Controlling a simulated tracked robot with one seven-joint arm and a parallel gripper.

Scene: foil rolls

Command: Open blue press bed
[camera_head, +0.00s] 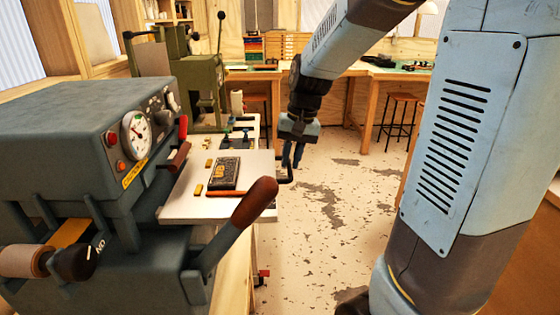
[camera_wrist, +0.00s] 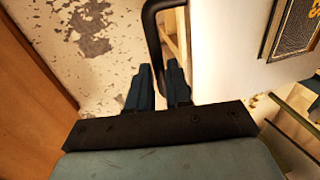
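The blue-grey press (camera_head: 70,135) stands at the left in the head view, with a dial gauge and red-tipped levers. Its pale flat bed (camera_head: 258,168) extends out to the right of the press body. A dark engraved plate (camera_head: 224,171) lies on the bed. A black bent handle (camera_head: 287,172) sits at the bed's right edge; it also shows in the wrist view (camera_wrist: 152,28). My gripper (camera_head: 292,157) is at this handle. In the wrist view its two dark blue fingers (camera_wrist: 158,72) lie on either side of the bar and look closed on it. The fingers hide part of the handle.
A long lever with a brown grip (camera_head: 254,202) rises in front of the bed. A green press (camera_head: 190,85) stands behind. Brass pieces (camera_head: 198,190) lie on the bed. The stained floor (camera_head: 330,200) right of the bed is clear; benches and stools (camera_head: 402,105) stand farther back.

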